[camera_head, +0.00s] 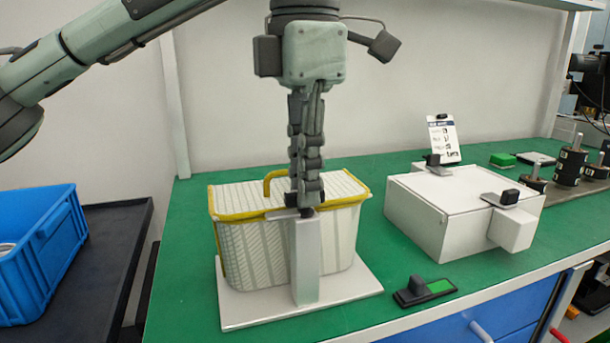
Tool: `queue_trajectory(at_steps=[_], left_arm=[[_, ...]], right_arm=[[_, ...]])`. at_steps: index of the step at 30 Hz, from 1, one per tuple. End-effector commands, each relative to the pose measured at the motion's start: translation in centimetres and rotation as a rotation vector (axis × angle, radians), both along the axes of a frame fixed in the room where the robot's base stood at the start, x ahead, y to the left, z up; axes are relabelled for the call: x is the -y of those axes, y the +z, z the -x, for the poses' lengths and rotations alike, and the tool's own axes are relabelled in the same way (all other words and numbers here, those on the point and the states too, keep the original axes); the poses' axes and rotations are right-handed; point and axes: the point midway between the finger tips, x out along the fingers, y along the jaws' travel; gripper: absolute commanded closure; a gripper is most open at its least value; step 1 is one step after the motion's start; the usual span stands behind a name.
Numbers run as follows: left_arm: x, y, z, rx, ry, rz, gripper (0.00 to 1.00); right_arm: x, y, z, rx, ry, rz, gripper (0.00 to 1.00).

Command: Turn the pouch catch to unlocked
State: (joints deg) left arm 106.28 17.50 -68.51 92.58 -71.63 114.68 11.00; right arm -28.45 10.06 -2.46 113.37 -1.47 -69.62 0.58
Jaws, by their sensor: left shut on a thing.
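The pouch (255,245) looks like a pale patterned case with a yellow rim and a yellow handle. It stands on a white base plate (245,311). A pale upright post (306,265) rises from the plate at its front. A flat grey catch piece (281,214) lies at the top of the post by the lid's front edge. My left gripper (306,208) points straight down over the post, its fingers close together on the catch's small dark knob. The fingers hide most of the knob, and I cannot read the catch's setting. My right gripper is not in view.
A white box (420,208) with a black-knobbed latch (508,197) stands to the right. A card (443,140) and dark weights (570,165) are behind. A blue crate (40,250) is at left.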

Motion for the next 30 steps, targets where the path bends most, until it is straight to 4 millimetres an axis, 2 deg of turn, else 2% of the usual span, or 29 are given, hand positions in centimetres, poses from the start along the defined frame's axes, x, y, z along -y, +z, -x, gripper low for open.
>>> queue_trajectory(at_steps=[8, 9, 13, 23, 26, 30], left_arm=[[-0.1, 0.0, 0.0, 0.000, 0.003, -0.001, 1.00], [-0.1, 0.0, 0.0, 0.000, 0.003, 0.000, 0.83], [0.0, 0.0, 0.0, 0.000, 0.002, 0.000, 0.67], [0.0, 0.3, 0.0, 0.001, 0.000, 0.000, 0.67], [0.0, 1.2, 0.0, 0.002, 0.000, -0.001, 0.67], [0.0, 3.9, -0.1, 0.006, 0.004, 0.000, 0.67]], right_arm=[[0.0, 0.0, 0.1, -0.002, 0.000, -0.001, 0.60], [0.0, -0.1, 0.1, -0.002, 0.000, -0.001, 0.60], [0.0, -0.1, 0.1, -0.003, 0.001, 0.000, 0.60], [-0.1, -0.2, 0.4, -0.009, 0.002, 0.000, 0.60], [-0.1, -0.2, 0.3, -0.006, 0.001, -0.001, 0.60], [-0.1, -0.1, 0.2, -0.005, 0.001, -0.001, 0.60]])
